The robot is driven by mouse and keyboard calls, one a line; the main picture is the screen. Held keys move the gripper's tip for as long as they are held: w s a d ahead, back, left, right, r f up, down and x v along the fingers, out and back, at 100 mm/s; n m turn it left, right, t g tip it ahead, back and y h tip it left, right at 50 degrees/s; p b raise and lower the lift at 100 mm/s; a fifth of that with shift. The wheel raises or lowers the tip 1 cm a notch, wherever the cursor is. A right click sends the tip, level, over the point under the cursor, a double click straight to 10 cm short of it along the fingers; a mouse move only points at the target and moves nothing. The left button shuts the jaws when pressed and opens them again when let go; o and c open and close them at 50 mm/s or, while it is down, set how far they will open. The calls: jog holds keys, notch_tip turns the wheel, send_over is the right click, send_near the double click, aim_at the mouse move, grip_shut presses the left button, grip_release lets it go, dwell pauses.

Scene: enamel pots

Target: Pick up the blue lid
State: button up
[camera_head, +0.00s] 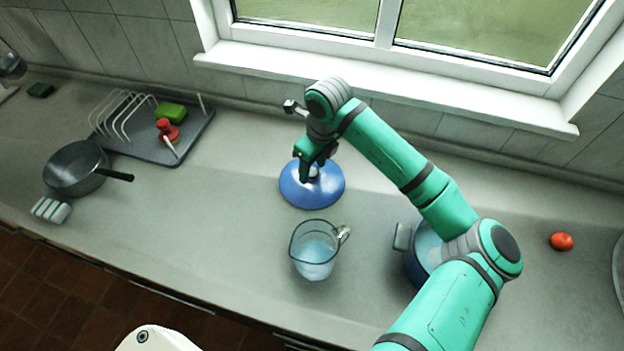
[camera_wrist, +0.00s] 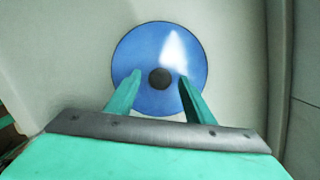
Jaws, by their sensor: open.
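The blue lid (camera_head: 312,193) lies on the grey counter behind the glass jug, knob up. In the wrist view the lid (camera_wrist: 140,50) is a round blue disc with a dark knob (camera_wrist: 160,79) at its middle. My gripper (camera_head: 310,176) is right over the lid, pointing down. In the wrist view the two green fingers of my gripper (camera_wrist: 160,76) are apart, one on each side of the knob. I cannot tell how far the tips are above the lid.
A glass jug (camera_head: 314,256) stands just in front of the lid. A blue pot (camera_head: 415,262) is partly hidden behind my arm. A dish rack (camera_head: 150,140), a dark pan (camera_head: 78,168) and a tomato (camera_head: 561,241) are farther off. The window wall is behind.

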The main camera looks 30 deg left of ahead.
jog(key=shift+f, duration=0.4)
jog(key=shift+c, duration=0.2)
jog(key=c, duration=1)
jog(key=shift+r, duration=0.15)
